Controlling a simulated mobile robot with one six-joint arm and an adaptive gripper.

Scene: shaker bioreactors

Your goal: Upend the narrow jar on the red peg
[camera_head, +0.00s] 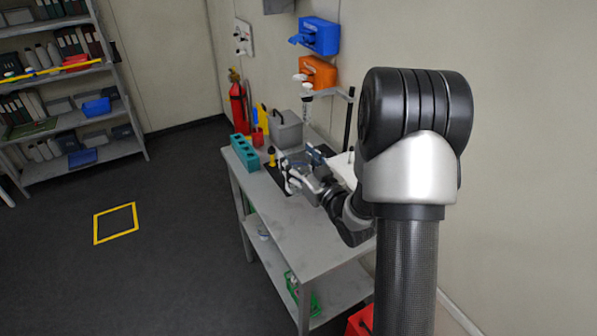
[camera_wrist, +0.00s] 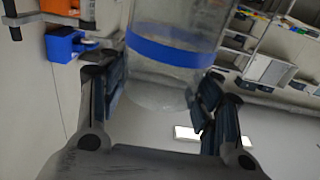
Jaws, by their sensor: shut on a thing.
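A clear jar with a blue band (camera_wrist: 168,52) is between the two fingers of my gripper (camera_wrist: 160,88) in the wrist view. The gripper is shut on it, and the jar's rounded end faces the palm. In the head view my gripper (camera_head: 297,178) is above the table, and the jar is too small there to make out clearly. The wrist view shows the room upside down, so my wrist is turned over. A small red object (camera_head: 257,137) stands at the back of the table; I cannot tell whether it is the red peg.
The grey table (camera_head: 305,235) holds a teal rack (camera_head: 244,154), a grey box (camera_head: 286,130) and a small yellow-and-black item (camera_head: 271,156). Blue (camera_head: 319,36) and orange (camera_head: 318,72) holders hang on the wall behind. The table's front part is bare.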

